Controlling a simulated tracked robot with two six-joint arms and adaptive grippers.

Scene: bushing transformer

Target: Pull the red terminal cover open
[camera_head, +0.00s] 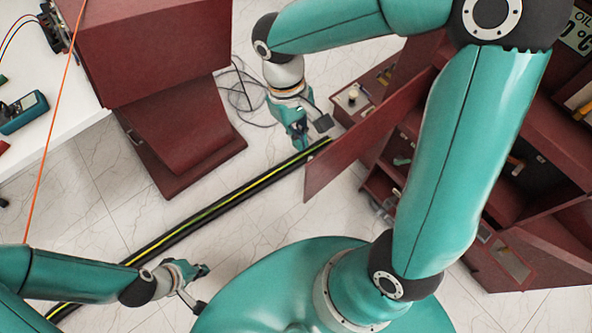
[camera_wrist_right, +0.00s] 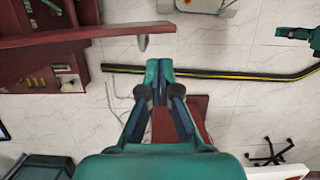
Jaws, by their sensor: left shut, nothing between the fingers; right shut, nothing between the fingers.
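The dark red terminal cover (camera_head: 362,139) is a flat panel standing out from the red cabinet in the head view, swung away from its shelves. In the right wrist view the cover (camera_wrist_right: 120,35) shows nearly edge-on, with a grey rounded piece at its free end. My right gripper (camera_head: 302,143) is shut and empty, just left of the cover's free edge and apart from it. Its closed fingers show in the right wrist view (camera_wrist_right: 159,70). My left gripper (camera_head: 205,271) is shut and empty at the lower left, far from the cover. My right arm hides part of the cabinet.
The open red cabinet (camera_head: 520,245) with shelves and small parts stands at the right. Another red cabinet (camera_head: 150,50) stands at the upper left beside a white table (camera_head: 75,105). A black-yellow strip (camera_head: 215,208) crosses the tiled floor; loose cables lie near the right gripper.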

